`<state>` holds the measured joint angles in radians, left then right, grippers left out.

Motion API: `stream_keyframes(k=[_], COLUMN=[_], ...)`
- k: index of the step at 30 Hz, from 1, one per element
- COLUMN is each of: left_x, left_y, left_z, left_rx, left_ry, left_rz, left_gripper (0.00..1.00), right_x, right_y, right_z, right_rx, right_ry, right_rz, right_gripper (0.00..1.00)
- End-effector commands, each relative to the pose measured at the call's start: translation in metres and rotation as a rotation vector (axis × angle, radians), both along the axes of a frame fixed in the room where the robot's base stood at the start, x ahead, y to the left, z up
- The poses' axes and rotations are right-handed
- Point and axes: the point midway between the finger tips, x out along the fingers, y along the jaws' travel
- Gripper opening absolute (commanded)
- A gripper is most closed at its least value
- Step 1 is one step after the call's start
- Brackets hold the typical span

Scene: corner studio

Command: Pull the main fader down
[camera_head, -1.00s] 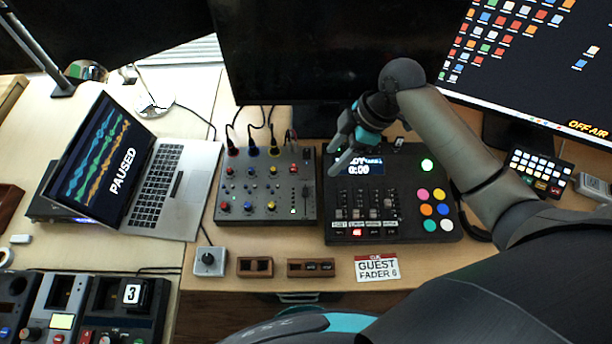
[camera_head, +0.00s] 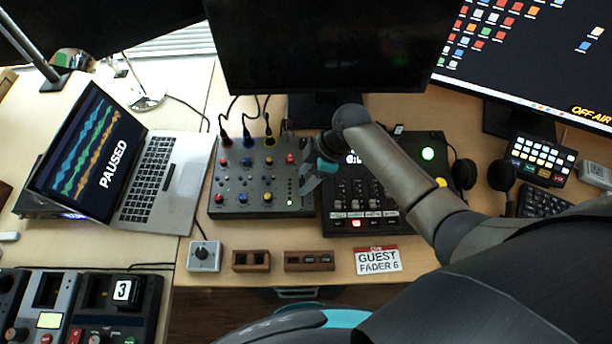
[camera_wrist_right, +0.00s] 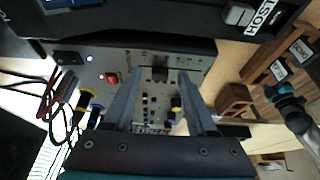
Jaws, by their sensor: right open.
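The grey mixer (camera_head: 252,178) stands on the desk with coloured knobs and a column of small faders; in the wrist view its panel (camera_wrist_right: 190,62) lies beneath my fingers. A dark slot with a cap (camera_wrist_right: 160,70) shows between the fingertips; I take it for the main fader, but its lettering is unreadable. My right gripper (camera_head: 310,182) is at the right edge of the mixer, fingers pointing down and apart. In the wrist view my right gripper (camera_wrist_right: 160,82) is open with nothing held. Contact with the panel cannot be told. My left gripper is not clearly seen.
A black console (camera_head: 355,195) with faders stands close right of the mixer, partly behind my arm. Plugs and cables (camera_head: 247,132) rise at the mixer's back. Small wooden holders (camera_head: 250,261), a knob box (camera_head: 204,256) and a guest sign (camera_head: 378,260) lie in front. A laptop (camera_head: 165,180) is left.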

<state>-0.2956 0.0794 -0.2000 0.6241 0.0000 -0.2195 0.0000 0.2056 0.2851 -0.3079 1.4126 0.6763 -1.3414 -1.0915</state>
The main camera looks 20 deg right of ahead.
Motion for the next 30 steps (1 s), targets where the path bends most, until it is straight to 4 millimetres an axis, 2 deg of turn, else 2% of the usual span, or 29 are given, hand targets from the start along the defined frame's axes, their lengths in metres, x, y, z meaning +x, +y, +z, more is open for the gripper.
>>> stream_keyframes(k=[5,21,30], left_x=[-0.0042,-0.0061,-0.0062], left_y=[0.0002,0.0004,0.0004], left_z=[-0.0001,-0.0003,-0.0003], left_rx=[0.000,0.001,0.001], left_ry=[0.007,0.010,0.011], left_rz=[0.001,0.001,0.000], left_gripper=[0.57,0.57,0.57], right_x=[0.0002,0.0000,0.0001], right_y=[0.0001,-0.0002,-0.0004], right_z=[0.0004,0.0006,0.0005], right_rx=[0.000,0.000,0.000], right_ry=[0.000,0.000,0.000], right_rz=[0.000,0.000,0.000], right_gripper=[0.57,0.00,0.00])
